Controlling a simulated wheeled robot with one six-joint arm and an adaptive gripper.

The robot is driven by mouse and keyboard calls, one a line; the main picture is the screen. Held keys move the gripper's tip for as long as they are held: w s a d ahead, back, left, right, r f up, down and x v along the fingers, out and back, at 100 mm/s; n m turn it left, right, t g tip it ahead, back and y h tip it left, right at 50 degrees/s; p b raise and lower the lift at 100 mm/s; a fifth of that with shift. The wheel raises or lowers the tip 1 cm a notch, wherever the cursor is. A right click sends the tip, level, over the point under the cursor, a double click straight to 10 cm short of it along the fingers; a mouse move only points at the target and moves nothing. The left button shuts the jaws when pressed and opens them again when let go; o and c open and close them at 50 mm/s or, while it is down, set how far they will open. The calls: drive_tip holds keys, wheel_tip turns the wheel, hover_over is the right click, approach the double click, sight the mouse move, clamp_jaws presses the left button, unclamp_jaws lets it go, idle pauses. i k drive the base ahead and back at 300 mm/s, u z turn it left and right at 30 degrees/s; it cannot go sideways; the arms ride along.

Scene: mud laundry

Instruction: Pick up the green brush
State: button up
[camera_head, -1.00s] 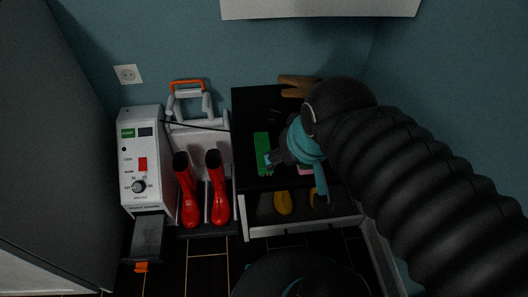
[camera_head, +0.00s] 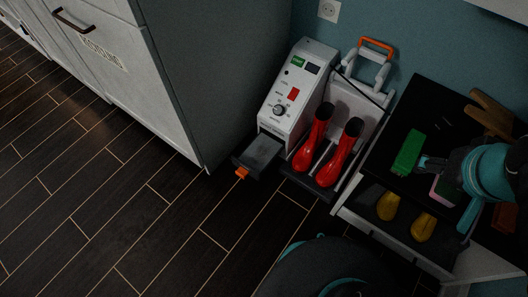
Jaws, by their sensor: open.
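The green brush (camera_head: 408,152) lies on the black top of a bench (camera_head: 427,112) at the right of the head view. It is a long green block. My gripper (camera_head: 424,164) is open, just right of the brush's lower end. Its fingertips are small and dark here, and I cannot tell whether they touch the brush. My turquoise and black wrist stands to the right and covers part of the bench top.
A pink-edged item (camera_head: 444,190) lies close to my gripper. Brown gloves (camera_head: 490,115) lie at the back of the bench, yellow shoes (camera_head: 388,206) on the shelf below. Red boots (camera_head: 340,152) and a white machine (camera_head: 296,92) stand left. The dark floor at left is clear.

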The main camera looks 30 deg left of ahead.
sight(410, 151)
drive_tip(key=z, duration=0.05)
drive_tip(key=k, duration=1.25)
drive_tip(key=u, duration=0.7)
drive_tip(key=i, duration=0.95)
drive_tip(key=z, duration=0.45)
